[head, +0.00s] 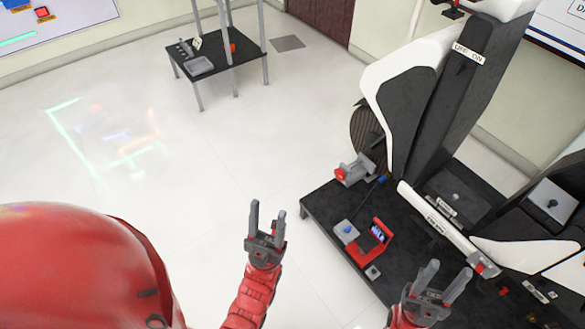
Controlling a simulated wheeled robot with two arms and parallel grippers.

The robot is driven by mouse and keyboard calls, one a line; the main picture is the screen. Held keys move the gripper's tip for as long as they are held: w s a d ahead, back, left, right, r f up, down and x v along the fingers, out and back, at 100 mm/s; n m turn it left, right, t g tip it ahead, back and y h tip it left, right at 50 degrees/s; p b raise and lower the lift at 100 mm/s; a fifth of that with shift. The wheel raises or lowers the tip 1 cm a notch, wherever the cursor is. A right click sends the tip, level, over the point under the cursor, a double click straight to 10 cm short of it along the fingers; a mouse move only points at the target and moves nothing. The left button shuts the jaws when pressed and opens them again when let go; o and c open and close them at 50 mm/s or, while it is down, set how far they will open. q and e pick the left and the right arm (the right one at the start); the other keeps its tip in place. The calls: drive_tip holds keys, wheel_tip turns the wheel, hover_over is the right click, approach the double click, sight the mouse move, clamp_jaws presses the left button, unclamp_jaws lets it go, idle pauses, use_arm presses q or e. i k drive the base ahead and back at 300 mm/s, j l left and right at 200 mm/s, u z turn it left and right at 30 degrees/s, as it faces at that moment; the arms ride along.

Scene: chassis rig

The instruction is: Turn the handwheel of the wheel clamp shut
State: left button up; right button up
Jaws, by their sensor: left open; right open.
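A grey clamp-like device (357,166) with a red part (341,174) sits at the far left corner of the black rig platform (320,205). It may be the wheel clamp; I cannot make out a handwheel clearly. A dark round wheel (366,128) shows just behind it, partly hidden by the white panel. My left gripper (267,210) is open and empty, left of the platform and apart from the clamp-like device. My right gripper (447,270) is open and empty over the platform's near part, well to the right of that device.
A red device with a small screen (375,236) and a grey box with a blue button (347,231) are on the platform. Tall white-and-black panels (409,70) rise behind. A small black table (225,52) stands at the back. The floor on the left is clear.

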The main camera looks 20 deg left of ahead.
sight(339, 174)
drive_tip(key=u, duration=0.2)
drive_tip(key=i+j, duration=0.25)
drive_tip(key=j, duration=0.15)
drive_tip(key=i+j+z, duration=0.1)
drive_tip(key=i+j, duration=0.45)
drive_tip(key=j, duration=0.25)
drive_tip(key=i+j+z, duration=0.1)
drive_tip(key=i+j, duration=0.15)
drive_tip(key=j, duration=0.2)
